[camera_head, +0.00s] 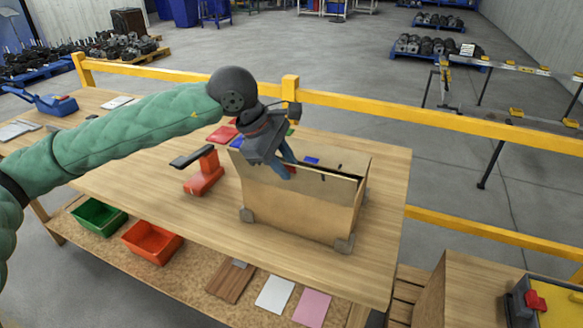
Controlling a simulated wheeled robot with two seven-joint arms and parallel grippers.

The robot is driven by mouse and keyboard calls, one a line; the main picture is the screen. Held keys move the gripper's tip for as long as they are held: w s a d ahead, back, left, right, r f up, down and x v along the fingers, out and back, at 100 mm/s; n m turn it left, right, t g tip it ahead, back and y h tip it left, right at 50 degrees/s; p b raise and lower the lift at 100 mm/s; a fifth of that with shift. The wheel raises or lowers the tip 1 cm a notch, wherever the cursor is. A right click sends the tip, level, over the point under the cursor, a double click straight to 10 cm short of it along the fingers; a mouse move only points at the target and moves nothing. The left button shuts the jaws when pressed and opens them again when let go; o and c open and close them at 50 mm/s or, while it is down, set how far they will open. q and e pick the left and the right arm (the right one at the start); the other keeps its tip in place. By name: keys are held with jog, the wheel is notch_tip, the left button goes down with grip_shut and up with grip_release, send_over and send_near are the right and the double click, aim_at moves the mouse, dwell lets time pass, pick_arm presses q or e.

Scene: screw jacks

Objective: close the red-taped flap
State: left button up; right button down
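An open cardboard box (290,207) stands on the wooden workbench, with dark grey pieces at its lower corners. My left gripper (288,171) points down at the box's near upper edge, left of its middle. A small red patch (291,169), perhaps the red tape, shows right at the fingertips. The gripper hides much of the flap there, so I cannot tell whether the fingers touch it or are open or shut. My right gripper is not in view.
An orange-red tool with a black handle (205,175) stands on the bench left of the box. Green (98,215) and orange (151,241) bins sit on the lower shelf. A yellow rail (420,113) runs behind the bench. Bench right of the box is clear.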

aim_at(291, 172)
pick_arm(q)
jog(key=shift+p+x, duration=0.3)
jog(key=shift+x, duration=1.25)
grip_shut()
